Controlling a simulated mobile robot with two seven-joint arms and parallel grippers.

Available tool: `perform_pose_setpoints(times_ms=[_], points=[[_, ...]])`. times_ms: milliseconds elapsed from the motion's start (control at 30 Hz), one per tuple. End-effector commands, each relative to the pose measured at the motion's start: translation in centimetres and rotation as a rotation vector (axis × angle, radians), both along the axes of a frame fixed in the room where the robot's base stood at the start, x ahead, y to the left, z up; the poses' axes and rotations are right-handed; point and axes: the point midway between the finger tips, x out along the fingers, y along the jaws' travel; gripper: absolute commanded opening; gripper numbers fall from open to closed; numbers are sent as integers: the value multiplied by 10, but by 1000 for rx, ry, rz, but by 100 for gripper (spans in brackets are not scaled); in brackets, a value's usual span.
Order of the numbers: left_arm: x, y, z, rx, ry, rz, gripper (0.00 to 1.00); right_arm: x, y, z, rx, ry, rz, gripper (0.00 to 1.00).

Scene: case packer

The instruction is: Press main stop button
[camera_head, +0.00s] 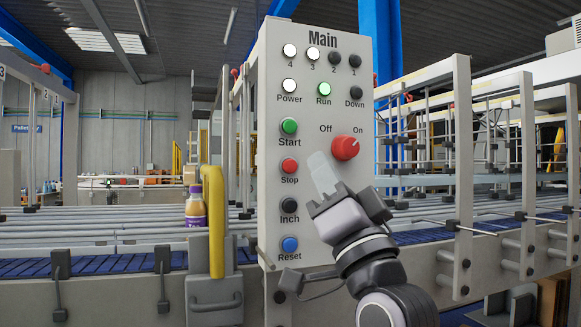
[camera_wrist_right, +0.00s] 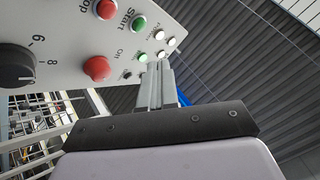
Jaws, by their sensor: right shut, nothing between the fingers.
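The Main control panel (camera_head: 315,60) stands upright at the centre of the head view. Its red Stop button (camera_head: 290,165) sits in the left column, below the green Start button (camera_head: 289,126). The Stop button also shows at the top of the right wrist view (camera_wrist_right: 105,9). My right gripper (camera_head: 319,163) is shut and empty, its pale fingers pointing up in front of the panel, right of the Stop button and left of the red Off/On knob (camera_head: 345,147). The fingers appear apart from the Stop button. My left gripper is not in view.
The black Inch button (camera_head: 288,199) and blue Reset button (camera_head: 290,244) are below Stop. The Power lamp (camera_head: 289,86) and green Run lamp (camera_head: 324,89) are lit. A yellow post (camera_head: 215,220) and a bottle (camera_head: 195,207) stand left of the panel. Conveyor rails (camera_head: 100,222) run behind.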

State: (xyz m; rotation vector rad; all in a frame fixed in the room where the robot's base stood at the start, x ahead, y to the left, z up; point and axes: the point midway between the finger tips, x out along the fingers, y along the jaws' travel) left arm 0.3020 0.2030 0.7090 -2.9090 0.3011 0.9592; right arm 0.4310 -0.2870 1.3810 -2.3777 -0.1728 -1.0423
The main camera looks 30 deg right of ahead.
Motion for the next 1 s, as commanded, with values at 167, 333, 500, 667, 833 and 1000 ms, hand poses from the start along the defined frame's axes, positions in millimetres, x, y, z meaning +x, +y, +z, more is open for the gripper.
perform_pose_setpoints(times_ms=[167, 333, 500, 667, 833, 1000], points=[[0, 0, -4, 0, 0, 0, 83, 19, -5, -1, -1, 2, -1, 0], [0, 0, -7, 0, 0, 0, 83, 44, -11, -1, -1, 2, -2, 0], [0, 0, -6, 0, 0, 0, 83, 64, -16, 1, -1, 2, -2, 0], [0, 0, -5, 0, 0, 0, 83, 77, -19, 1, 0, 1, -1, 0], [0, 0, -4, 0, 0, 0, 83, 81, -20, 0, 0, -1, -1, 0], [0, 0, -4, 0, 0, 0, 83, 82, -20, 0, 0, -1, -1, 0]])
